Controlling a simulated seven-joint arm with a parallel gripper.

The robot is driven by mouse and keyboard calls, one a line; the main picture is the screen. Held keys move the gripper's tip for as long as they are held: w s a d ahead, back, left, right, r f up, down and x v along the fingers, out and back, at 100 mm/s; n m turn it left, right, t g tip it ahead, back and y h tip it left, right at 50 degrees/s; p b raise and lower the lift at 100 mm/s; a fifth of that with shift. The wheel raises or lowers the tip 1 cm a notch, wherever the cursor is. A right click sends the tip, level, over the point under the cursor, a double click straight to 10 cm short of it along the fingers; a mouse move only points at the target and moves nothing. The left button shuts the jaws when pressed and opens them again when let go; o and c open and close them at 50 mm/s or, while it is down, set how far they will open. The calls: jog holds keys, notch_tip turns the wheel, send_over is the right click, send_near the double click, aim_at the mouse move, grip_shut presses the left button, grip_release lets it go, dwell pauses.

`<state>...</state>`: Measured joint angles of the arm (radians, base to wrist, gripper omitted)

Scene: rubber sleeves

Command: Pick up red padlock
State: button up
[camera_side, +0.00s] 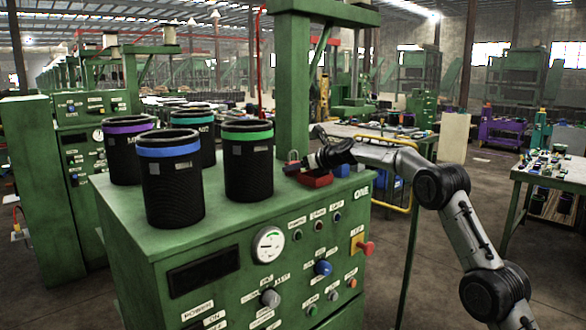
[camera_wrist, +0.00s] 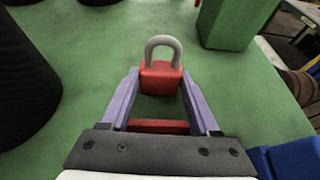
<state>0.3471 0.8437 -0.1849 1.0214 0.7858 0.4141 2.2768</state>
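The red padlock (camera_wrist: 160,78) with its grey shackle stands upright on the green machine top in the wrist view. My gripper (camera_wrist: 160,74) is open, with one finger on each side of the padlock's red body.
Several black ribbed sleeves with coloured bands, such as the blue-banded one (camera_side: 172,180) and the green-banded one (camera_side: 248,160), stand to the left on the green machine (camera_side: 240,225). A green column (camera_side: 292,85) rises behind the padlock. A blue object (camera_wrist: 290,158) is at lower right.

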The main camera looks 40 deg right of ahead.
grip_shut()
jog(key=shift+r, duration=0.1)
jog(key=shift+r, duration=0.7)
notch_tip(320, 180, up, 2)
jog(key=s+a+r, duration=0.3)
jog(key=s+r, duration=0.6)
jog(key=s, duration=0.4)
jog(key=shift+s+a+r, duration=0.25)
jog(key=shift+s+a, duration=0.05)
